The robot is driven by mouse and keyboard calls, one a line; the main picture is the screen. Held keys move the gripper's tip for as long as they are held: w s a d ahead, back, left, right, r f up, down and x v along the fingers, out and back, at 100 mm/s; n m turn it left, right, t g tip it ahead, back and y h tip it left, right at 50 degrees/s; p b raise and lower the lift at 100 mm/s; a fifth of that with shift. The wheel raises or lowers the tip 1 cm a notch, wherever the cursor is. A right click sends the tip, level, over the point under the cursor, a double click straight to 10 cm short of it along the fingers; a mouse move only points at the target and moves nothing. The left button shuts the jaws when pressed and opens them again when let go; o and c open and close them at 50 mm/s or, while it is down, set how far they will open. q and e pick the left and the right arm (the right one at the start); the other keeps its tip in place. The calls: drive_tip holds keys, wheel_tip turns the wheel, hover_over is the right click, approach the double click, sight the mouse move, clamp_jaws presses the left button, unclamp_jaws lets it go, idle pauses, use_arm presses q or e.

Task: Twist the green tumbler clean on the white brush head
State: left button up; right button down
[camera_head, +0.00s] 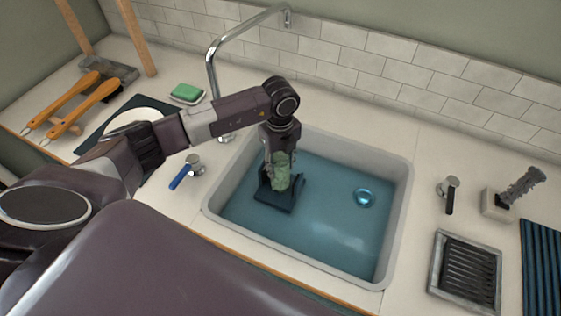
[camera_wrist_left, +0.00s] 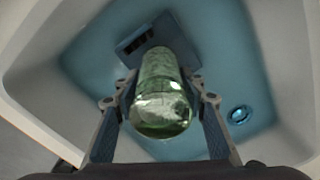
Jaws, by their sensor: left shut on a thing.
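The green tumbler (camera_head: 281,172) is translucent and held inside the sink, above a dark blue base (camera_head: 279,194) on the sink floor. My left gripper (camera_head: 278,160) points down and is shut around the tumbler. In the left wrist view the tumbler (camera_wrist_left: 161,100) sits between the two fingers of the gripper (camera_wrist_left: 160,88), with one rounded end towards the camera. Its far end reaches the dark slotted base (camera_wrist_left: 146,40). I cannot make out the white brush head; the tumbler and gripper cover the area above the base. My right gripper is not in view.
The grey sink (camera_head: 405,190) has a bluish basin with a round drain (camera_head: 364,197). A curved faucet (camera_head: 212,75) stands behind it. A blue-handled tap (camera_head: 180,177) is left, a dark-handled one (camera_head: 449,195) right. A green sponge (camera_head: 187,92) and grated tray (camera_head: 466,272) lie on the counter.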

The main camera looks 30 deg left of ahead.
use_arm(q)
drive_tip(key=shift+n, duration=0.8)
drive_tip(key=shift+r, duration=0.1)
wheel_tip(320, 180, up, 11)
drive_tip(key=p, duration=0.8)
drive_tip(key=shift+f+p, duration=0.2)
drive_tip(key=shift+p, duration=0.15)
wheel_tip(320, 180, up, 5)
drive_tip(key=p, duration=0.3)
drive_tip(key=shift+r+p, duration=0.2)
drive_tip(key=shift+p, duration=0.2)
